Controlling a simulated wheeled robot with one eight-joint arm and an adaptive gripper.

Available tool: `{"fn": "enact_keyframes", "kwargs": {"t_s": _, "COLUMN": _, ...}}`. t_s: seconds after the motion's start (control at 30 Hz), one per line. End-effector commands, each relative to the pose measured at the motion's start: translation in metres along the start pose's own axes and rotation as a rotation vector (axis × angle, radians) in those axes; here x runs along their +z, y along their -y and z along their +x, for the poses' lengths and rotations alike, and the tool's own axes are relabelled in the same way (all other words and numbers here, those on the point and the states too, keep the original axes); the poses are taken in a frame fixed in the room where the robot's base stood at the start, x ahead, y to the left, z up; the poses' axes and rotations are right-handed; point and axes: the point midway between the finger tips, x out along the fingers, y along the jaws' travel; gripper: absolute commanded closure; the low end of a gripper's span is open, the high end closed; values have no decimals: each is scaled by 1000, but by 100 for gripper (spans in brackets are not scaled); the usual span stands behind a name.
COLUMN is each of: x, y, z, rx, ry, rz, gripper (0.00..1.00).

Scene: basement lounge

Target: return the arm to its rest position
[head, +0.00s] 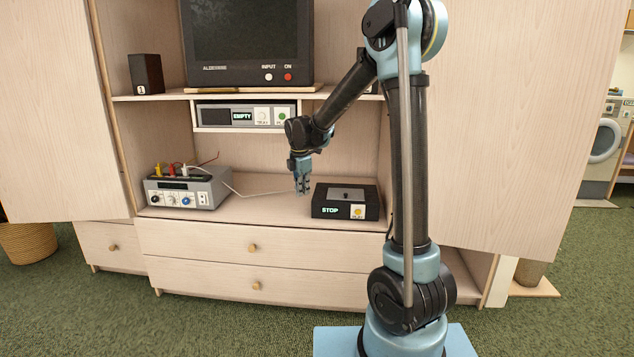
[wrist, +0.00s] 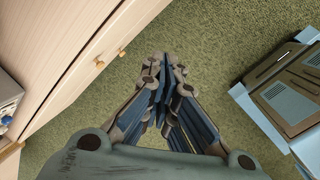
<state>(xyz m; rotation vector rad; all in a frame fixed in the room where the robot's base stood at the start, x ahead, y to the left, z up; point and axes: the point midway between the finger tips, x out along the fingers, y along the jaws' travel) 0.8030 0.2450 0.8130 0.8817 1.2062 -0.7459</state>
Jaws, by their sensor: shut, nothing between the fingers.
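My gripper (head: 302,184) hangs pointing down at the end of my bent arm, in front of the media cabinet (head: 200,240). In the head view it appears between the grey box with coloured plugs and the black box marked STOP. In the wrist view my gripper (wrist: 163,62) has its fingertips together with nothing between them, over the green carpet (wrist: 205,40). My arm rises from its base, bends at the top and reaches down to the left.
The cabinet holds a television (head: 248,40), a speaker (head: 146,74), a player reading EMPTY (head: 245,116), a plugged grey box (head: 187,190) and a black STOP box (head: 345,201). Drawers below are shut. A wicker basket (head: 28,243) stands left. Carpet in front is clear.

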Motion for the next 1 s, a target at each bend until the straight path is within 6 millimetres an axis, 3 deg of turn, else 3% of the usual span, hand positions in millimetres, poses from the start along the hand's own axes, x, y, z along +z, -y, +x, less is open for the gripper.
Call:
{"fn": "enact_keyframes", "kwargs": {"t_s": 0.2, "x": 31, "y": 59, "z": -31, "rx": -4, "ry": -4, "rz": 259, "gripper": 100}}
{"fn": "enact_keyframes", "kwargs": {"t_s": 0.5, "x": 59, "y": 143, "z": -60, "rx": -10, "ry": -7, "rz": 618, "gripper": 100}}
{"fn": "enact_keyframes", "kwargs": {"t_s": 1.0, "x": 72, "y": 283, "z": -73, "rx": -19, "ry": -12, "rz": 1215, "gripper": 100}}
